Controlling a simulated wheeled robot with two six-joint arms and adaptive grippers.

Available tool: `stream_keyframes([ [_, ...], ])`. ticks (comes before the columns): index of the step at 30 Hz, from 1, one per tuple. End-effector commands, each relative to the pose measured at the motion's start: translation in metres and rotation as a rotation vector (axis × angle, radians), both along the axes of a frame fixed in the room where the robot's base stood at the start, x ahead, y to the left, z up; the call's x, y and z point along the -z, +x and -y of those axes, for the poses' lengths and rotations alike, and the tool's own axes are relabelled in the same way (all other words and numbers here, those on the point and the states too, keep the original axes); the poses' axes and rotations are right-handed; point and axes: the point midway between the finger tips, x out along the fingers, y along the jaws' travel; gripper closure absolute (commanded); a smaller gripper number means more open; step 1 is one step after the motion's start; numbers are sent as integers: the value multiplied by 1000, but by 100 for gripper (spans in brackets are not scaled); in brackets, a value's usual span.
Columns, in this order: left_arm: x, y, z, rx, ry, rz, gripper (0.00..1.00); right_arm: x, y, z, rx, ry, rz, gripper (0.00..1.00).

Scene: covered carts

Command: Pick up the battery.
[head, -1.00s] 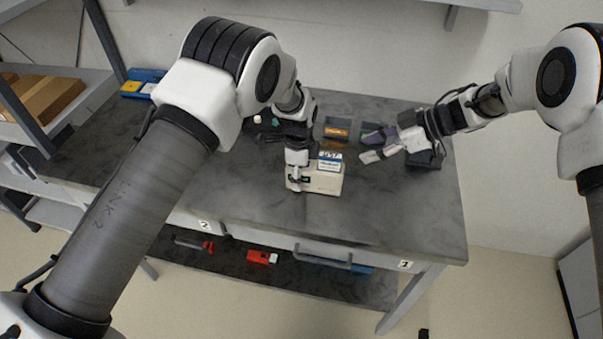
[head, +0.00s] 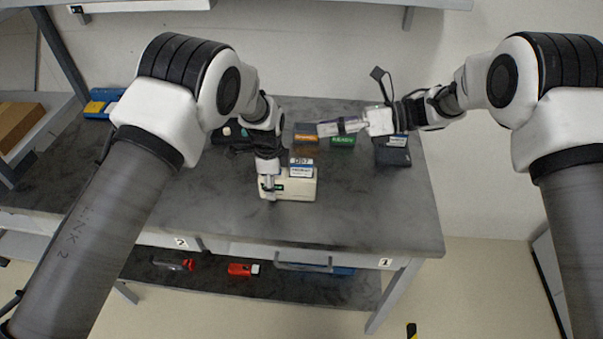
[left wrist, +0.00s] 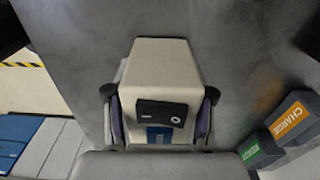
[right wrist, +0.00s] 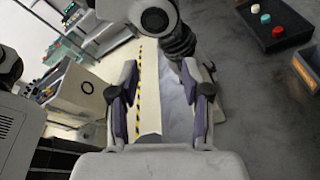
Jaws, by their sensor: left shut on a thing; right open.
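A beige block-shaped device (head: 300,187) with a dark panel and a blue-and-white label (head: 301,168) stands on the grey table. My left gripper (head: 269,186) reaches down to its left part. In the left wrist view its purple pads flank the beige body (left wrist: 158,65), shut on it; a black block or panel (left wrist: 162,113) with a white ring shows between the pads. I cannot tell which part is the battery. My right gripper (head: 328,128) is open and empty above the table, right of the left gripper, pointing left; the right wrist view shows bare space between its fingers.
Behind are an orange-labelled CHARGE bin (head: 306,136), a green-labelled bin (head: 342,141) and a dark tray (head: 393,156). A button box (head: 232,134) and a blue bin (head: 101,105) are at left. The table's front right (head: 385,215) is clear.

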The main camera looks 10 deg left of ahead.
Motion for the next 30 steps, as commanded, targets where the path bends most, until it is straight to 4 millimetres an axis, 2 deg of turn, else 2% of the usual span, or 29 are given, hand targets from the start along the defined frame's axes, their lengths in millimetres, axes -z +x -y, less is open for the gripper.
stream_keyframes([
  [3,1,-1,0,0,0,-3,96,-2,3,1,-52,109,305,52],
  [7,2,-1,0,0,0,-4,96,2,7,5,-55,217,564,52],
  [11,1,-1,0,0,0,-3,96,38,8,14,-4,249,520,52],
  [14,1,-1,0,0,0,-3,96,55,6,14,-2,248,505,52],
  [22,1,-1,0,0,0,-3,96,119,6,14,-2,247,504,52],
  [24,1,-1,0,0,0,-3,96,125,6,11,-5,247,507,52],
  [30,1,-1,0,0,0,-2,96,124,5,-15,-7,247,507,52],
])
